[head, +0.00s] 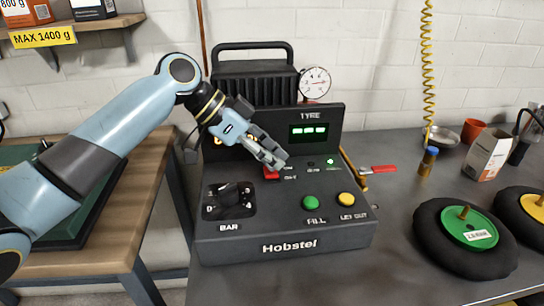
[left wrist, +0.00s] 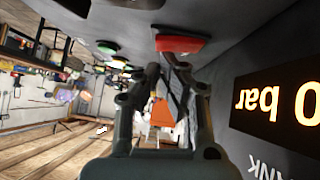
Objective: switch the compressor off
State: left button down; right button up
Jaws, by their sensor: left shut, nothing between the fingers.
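The compressor (head: 285,225) is a dark box marked Hobstel, standing on the grey bench. Its red switch (head: 271,174) sits on the sloped top panel, partly covered by my left gripper. My left gripper (head: 279,162) is shut and empty, its fingertips just above and beside the red switch. In the left wrist view the red switch (left wrist: 182,44) lies just beyond the fingertips (left wrist: 167,62); I cannot tell whether they touch. A small green lamp (head: 331,162) is lit, and the tyre display (head: 308,132) shows green dashes. My right gripper is out of view.
A green FILL button (head: 311,203), a yellow LET OUT button (head: 346,199) and a black BAR knob (head: 230,199) are on the panel.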

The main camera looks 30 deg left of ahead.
pick_arm(q)
jog(key=shift+s+d+f+t, duration=0.1)
jog(key=shift+s+f+t, duration=0.05)
jog(key=shift+f+t, duration=0.2)
jog(key=shift+w+a+r, duration=0.25)
jog(key=shift+w+a, duration=0.25)
jog(key=shift+w, duration=0.15)
jog(key=shift+r, duration=0.1)
